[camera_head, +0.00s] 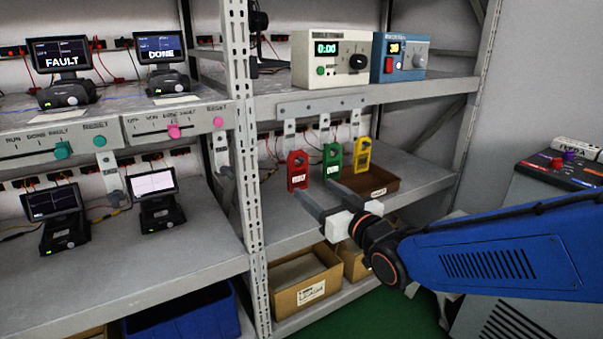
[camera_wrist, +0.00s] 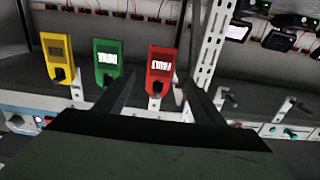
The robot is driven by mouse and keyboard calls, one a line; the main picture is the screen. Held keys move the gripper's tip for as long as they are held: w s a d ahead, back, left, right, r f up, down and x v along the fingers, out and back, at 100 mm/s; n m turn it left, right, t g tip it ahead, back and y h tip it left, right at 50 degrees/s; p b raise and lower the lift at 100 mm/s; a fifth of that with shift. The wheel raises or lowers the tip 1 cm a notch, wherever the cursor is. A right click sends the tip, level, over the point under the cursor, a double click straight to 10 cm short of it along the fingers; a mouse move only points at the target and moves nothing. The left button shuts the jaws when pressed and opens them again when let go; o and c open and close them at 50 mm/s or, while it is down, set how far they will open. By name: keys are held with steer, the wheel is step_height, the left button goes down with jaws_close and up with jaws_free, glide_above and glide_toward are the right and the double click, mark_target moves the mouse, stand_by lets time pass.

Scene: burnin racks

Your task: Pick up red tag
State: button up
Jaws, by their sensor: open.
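The red tag (camera_head: 297,170) hangs from a hook on a rail under the upper shelf, left of a green tag (camera_head: 332,162) and a yellow tag (camera_head: 362,155). In the wrist view, which looks upside down, the red tag (camera_wrist: 161,70) shows the word "FAULT" and lies beyond and between my fingers. My gripper (camera_head: 312,205) is open and empty, in front of and slightly below the red tag. Its dark fingers also show in the wrist view (camera_wrist: 165,85). I see no contact between them and the tag.
A steel rack post (camera_head: 245,150) stands left of the tags. Cardboard boxes (camera_head: 305,282) are below. A cream timer unit (camera_head: 330,58) and a blue unit (camera_head: 400,58) stand on the shelf above.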

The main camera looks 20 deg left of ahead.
mark_target(299, 177)
steer(key=x, duration=0.7)
steer(key=shift+w+a, duration=0.2)
steer(key=shift+r+x, duration=0.1)
steer(key=shift+x, duration=1.35)
steer(key=shift+r+x, duration=0.15)
steer(key=shift+x, duration=1.3)
steer(key=c, duration=1.1)
